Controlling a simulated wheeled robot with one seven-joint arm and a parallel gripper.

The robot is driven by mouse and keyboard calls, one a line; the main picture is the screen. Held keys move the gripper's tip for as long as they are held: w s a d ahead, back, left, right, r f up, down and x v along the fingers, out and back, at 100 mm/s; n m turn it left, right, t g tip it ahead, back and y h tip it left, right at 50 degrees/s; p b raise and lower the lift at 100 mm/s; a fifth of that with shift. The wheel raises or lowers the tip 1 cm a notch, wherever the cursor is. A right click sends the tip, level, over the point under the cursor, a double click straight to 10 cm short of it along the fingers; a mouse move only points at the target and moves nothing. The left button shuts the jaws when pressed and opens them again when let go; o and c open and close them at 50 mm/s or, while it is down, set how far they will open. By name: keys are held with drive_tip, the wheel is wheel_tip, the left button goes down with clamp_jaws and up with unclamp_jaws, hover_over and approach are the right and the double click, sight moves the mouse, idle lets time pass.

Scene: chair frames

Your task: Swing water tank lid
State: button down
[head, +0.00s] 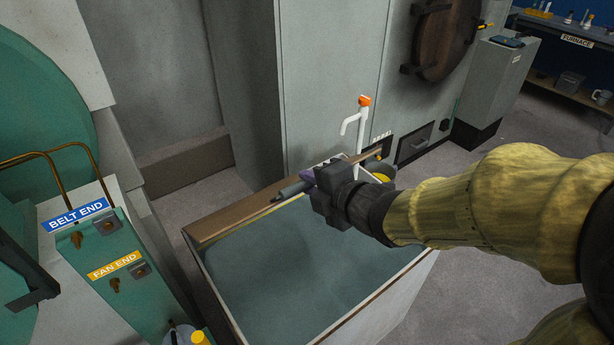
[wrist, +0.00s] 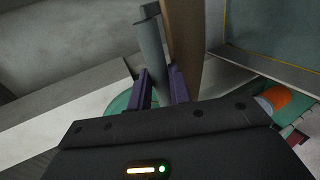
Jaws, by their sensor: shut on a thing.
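The water tank (head: 222,292) is a pale box with a wide teal surface (head: 290,270) inside its rim; I cannot tell whether this is water or a panel. A brown wooden strip (head: 225,222), perhaps the lid's edge, runs along its far side and stands beside the fingers in the wrist view (wrist: 184,40). My gripper (head: 303,180) is over this far edge. Its purple fingers (wrist: 160,74) are shut on a grey round bar (wrist: 152,45), likely the lid's handle, whose end shows left of the gripper in the head view (head: 288,192). My gripper hides the strip's middle.
A white pipe with an orange top (head: 362,120) stands just behind the tank. A green control box (head: 105,265) is close on the left. A grey cabinet (head: 330,70) with a round brown door (head: 445,40) stands behind. Floor (head: 480,200) is open at right.

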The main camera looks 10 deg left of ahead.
drive_tip(key=shift+s+d+f+b, duration=0.15)
drive_tip(key=shift+s+d+f, duration=0.1)
drive_tip(key=shift+f, duration=0.15)
drive_tip(key=shift+s+d+f+b, duration=0.15)
drive_tip(key=shift+s+f, duration=0.05)
drive_tip(key=shift+f, duration=0.15)
